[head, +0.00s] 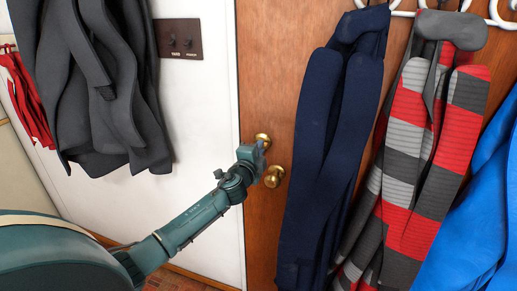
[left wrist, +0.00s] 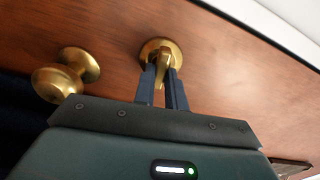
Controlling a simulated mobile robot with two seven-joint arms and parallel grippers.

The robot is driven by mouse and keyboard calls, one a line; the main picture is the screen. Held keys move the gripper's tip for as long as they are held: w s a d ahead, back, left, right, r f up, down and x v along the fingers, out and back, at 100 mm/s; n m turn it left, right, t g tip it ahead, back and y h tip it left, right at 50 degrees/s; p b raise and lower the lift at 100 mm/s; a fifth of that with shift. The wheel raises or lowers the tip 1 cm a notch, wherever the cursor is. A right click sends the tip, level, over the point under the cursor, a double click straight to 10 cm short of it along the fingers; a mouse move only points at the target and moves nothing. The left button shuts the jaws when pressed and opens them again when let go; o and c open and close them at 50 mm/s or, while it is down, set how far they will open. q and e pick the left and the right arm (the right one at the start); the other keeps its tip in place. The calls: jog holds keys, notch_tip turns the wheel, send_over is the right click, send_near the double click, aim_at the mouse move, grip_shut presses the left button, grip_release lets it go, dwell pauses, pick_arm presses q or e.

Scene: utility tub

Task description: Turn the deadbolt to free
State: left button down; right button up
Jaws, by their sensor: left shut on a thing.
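The brass deadbolt (head: 263,138) sits on the wooden door, just above the round brass door knob (head: 274,177). My left gripper (head: 261,153) reaches in from the left and partly covers the space between them. In the left wrist view, the fingers of my left gripper (left wrist: 165,82) are on either side of the deadbolt's thumb-turn and shut on it. The deadbolt's round plate (left wrist: 160,46) shows behind it. The knob (left wrist: 66,75) is to the left, apart from the fingers. My right gripper is in neither view.
A navy garment (head: 325,140), a striped garment (head: 430,170) and a blue one (head: 475,225) hang on the door's right. Dark grey clothing (head: 95,80) hangs at upper left. A switch plate (head: 178,39) is on the white wall left of the door.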

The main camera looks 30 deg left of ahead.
pick_arm(q)
jog(key=shift+m, duration=0.7)
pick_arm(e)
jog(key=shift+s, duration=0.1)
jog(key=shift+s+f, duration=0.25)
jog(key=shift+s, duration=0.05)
pick_arm(q)
jog(key=c, duration=1.4)
grip_release()
jog(key=shift+c, duration=0.2)
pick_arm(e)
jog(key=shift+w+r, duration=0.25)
pick_arm(q)
jog(key=shift+s+f, duration=0.1)
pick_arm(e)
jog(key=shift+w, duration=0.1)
